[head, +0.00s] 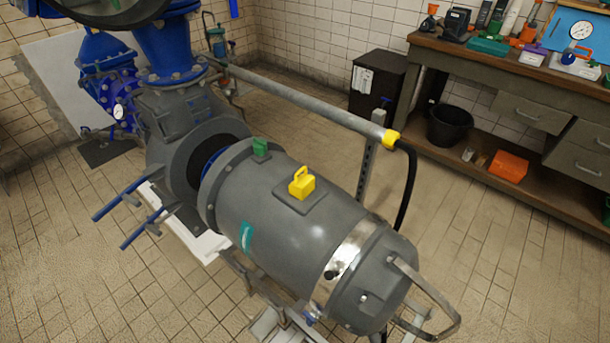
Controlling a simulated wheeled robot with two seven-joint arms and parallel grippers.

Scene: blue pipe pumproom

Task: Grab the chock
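No thing in the head view is plainly marked as the chock. A small yellow block with a loop handle (302,182) sits on a flat raised pad (297,199) on top of the grey motor (300,240). A small green block (261,149) sits on the motor's rim, left of the yellow one. I cannot tell which, if either, is the chock. Neither of my grippers is in view, and nothing touches either block.
A grey pipe (300,100) with a yellow end collar (391,138) runs behind the motor. Blue rods (120,200) stick out at left. A workbench (520,75) with tools, a black bucket (450,126) and an orange box (508,166) stand at right. The tiled floor between is clear.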

